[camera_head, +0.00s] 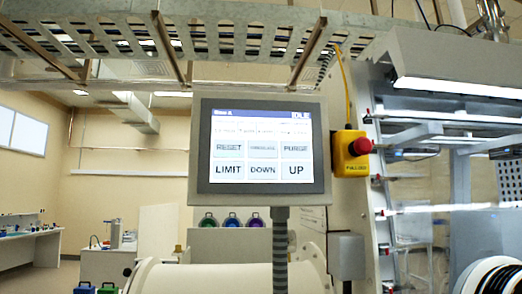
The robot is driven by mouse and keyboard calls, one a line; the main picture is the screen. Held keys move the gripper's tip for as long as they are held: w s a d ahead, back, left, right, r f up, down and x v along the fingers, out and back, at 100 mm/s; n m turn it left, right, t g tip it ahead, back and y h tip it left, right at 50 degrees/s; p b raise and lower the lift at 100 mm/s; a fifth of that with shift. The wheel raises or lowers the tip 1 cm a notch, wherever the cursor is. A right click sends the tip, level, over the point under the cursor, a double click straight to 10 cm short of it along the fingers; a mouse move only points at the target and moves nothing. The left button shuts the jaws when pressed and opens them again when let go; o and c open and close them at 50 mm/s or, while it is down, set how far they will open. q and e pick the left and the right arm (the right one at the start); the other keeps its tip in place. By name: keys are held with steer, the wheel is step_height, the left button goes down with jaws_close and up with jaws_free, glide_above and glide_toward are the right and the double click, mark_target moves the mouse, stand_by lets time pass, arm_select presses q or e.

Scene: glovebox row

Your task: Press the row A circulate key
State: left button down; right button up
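A grey touch panel (322,150) faces me on a post in the middle of the head view. Its lit screen (262,114) has a blue header that seems to end in "IDLE"; the row name at its left is too blurred to read surely. Two rows of grey keys show RESET (230,147), a key with small blurred lettering (262,147) and PURGE (295,147), then LIMIT, DOWN and UP below. The blurred key is top middle; I cannot read whether it says circulate. Neither of my grippers is in view.
A yellow box with a red emergency button (361,146) is right of the panel. A glovebox with a lit lamp (455,88) stands at the right, with a black ringed port (492,277) low down. A perforated cable tray (235,40) runs overhead. Benches stand far left.

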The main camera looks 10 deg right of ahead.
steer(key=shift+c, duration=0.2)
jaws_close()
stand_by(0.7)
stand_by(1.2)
